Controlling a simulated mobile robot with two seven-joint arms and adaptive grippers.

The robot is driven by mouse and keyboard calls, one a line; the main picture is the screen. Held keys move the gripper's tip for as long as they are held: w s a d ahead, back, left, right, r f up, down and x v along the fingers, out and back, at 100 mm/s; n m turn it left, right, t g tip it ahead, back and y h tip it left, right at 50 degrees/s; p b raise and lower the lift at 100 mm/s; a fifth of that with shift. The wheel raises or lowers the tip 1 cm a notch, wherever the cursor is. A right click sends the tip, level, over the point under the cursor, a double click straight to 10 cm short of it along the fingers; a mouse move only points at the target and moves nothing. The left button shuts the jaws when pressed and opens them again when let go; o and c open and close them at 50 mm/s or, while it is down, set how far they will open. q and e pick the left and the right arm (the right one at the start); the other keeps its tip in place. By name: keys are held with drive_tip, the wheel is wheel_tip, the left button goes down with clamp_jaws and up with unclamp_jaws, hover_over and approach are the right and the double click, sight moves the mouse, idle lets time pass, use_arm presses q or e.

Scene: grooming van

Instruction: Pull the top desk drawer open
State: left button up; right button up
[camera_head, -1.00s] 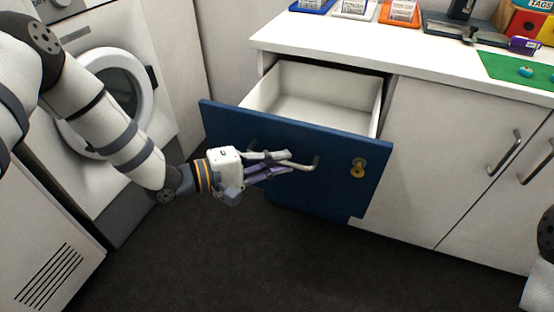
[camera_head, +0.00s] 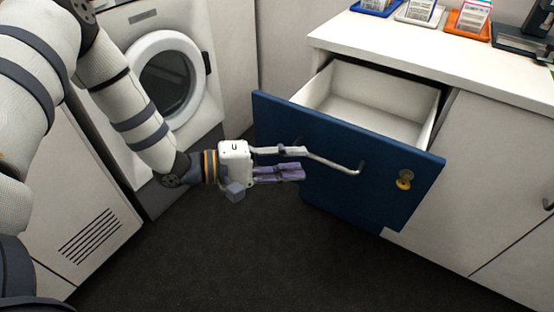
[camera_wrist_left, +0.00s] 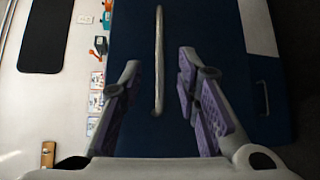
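The top desk drawer (camera_head: 345,124) is pulled out, its white inside empty. My left gripper (camera_head: 303,163) is in front of the blue front at the left part of the handle. In the left wrist view my gripper (camera_wrist_left: 160,68) is open, and the handle (camera_wrist_left: 158,55) runs between the spread fingers with a gap on both sides. My right gripper is out of view.
The white desk top (camera_head: 420,48) bears several small trays, including an orange one (camera_head: 467,26). A washing machine (camera_head: 165,70) stands at the back left, beside a vented white cabinet (camera_head: 80,225). Dark floor (camera_head: 230,260) is free below the drawer.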

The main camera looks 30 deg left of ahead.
use_arm(q)
drive_tip(key=v, duration=0.5)
drive_tip(key=shift+s+a, duration=0.15)
drive_tip(key=shift+a, duration=0.05)
drive_tip(key=s+d+f+m+g+y+p, duration=0.1)
drive_tip(key=s+d+f+m+g+y, duration=0.2)
drive_tip(key=s+f, duration=0.45)
drive_tip(key=s+d+f+m+g+y+p, duration=0.1)
drive_tip(key=s+f+g+y, duration=0.3)
drive_tip(key=s+f, duration=0.3)
drive_tip(key=s+a+f+m+g+y, duration=0.1)
drive_tip(key=s+m+g+y, duration=0.1)
drive_tip(key=s, duration=0.7)
drive_tip(key=s+a+f+m+g+y+p, duration=0.1)
drive_tip(key=s+m+g+y, duration=0.2)
drive_tip(key=s, duration=0.7)
drive_tip(key=shift+s+a+f+m+g, duration=0.3)
drive_tip(key=shift+f+m+g, duration=0.1)
drive_tip(key=shift+g, duration=0.5)
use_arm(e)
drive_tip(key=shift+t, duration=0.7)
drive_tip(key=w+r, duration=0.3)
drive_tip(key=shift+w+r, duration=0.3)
